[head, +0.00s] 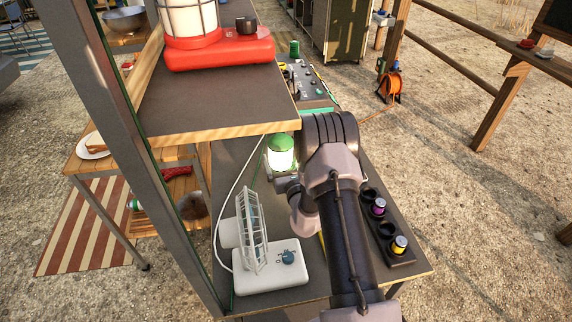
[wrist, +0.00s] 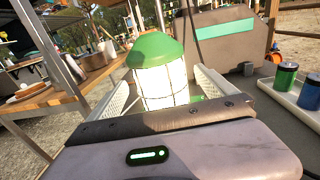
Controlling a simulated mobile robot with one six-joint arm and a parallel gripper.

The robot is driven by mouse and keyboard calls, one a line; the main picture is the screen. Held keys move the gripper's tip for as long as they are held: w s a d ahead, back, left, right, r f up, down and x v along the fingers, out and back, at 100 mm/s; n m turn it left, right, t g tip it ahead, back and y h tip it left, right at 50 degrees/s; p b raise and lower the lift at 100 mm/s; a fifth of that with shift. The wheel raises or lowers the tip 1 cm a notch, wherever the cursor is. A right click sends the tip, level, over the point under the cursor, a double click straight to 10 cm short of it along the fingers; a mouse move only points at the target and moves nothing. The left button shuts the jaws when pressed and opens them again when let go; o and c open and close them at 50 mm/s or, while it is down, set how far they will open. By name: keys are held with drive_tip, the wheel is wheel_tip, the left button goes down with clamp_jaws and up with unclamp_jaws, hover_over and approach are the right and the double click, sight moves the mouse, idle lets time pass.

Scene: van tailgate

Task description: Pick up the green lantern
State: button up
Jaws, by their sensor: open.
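The green lantern (head: 280,153) stands lit on the dark lower shelf, with a green cap and a glowing caged glass. In the wrist view the lantern (wrist: 160,75) is upright and close, and its foot is hidden behind my gripper's body. My gripper (wrist: 168,88) is open, with one pale finger on each side of the lantern. I cannot tell whether either finger touches it. In the head view my arm covers part of the gripper.
A white device with a wire rack (head: 270,270) stands in front of the lantern. A dark tray (head: 385,235) with small jars lies right. A wooden-edged shelf (head: 215,110) with a red-based lantern (head: 218,50) overhangs at left. A case (wrist: 222,45) stands behind the lantern.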

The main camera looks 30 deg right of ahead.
drive_tip(key=shift+x, duration=1.05)
clamp_jaws()
